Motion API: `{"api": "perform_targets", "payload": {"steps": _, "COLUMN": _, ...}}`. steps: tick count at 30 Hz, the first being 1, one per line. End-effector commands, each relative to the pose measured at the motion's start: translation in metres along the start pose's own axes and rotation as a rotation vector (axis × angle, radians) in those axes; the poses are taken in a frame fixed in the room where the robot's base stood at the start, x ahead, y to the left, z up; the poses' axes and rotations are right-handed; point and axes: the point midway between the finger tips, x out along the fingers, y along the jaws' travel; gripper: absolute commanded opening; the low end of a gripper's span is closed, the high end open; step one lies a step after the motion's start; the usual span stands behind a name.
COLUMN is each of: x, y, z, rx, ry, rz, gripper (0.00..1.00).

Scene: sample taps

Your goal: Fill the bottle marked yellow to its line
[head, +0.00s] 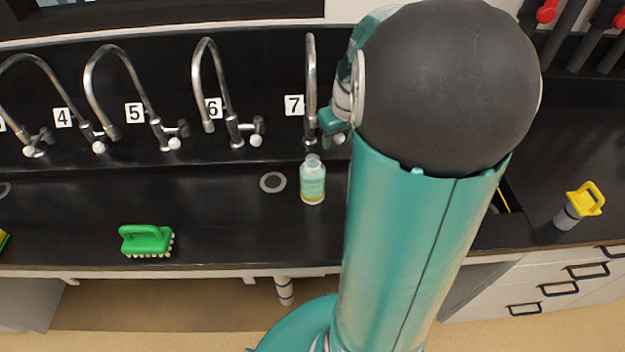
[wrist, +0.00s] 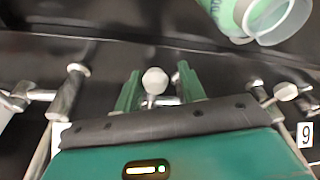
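A small bottle (head: 312,182) with a pale green label and a yellowish band near its base stands upright on the black counter, below the spout of tap 7 (head: 310,75). In the wrist view the bottle (wrist: 240,14) is at the top right, its mouth open. I cannot make out its line or liquid level. My gripper (wrist: 157,88) is open, with one green finger on each side of a white-tipped tap knob (wrist: 155,78); contact with it is unclear. In the head view my gripper (head: 335,130) is beside tap 7, partly hidden by my arm.
Taps 6 (head: 222,85), 5 (head: 125,85) and 4 (head: 55,90) stand in a row to the left. A drain (head: 272,182) lies left of the bottle. A green brush (head: 147,240) and a yellow-handled object (head: 580,206) sit on the counter.

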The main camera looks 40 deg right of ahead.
Motion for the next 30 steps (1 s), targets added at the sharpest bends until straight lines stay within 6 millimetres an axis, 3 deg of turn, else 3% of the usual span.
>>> {"api": "perform_targets", "payload": {"steps": 10, "x": -0.004, "y": 0.008, "z": 0.000, "rx": 0.001, "ry": 0.001, "rz": 0.000, "gripper": 0.40}}
{"api": "perform_targets", "payload": {"steps": 30, "x": -0.069, "y": 0.008, "z": 0.000, "rx": 0.001, "ry": 0.000, "rz": 0.000, "gripper": 0.40}}
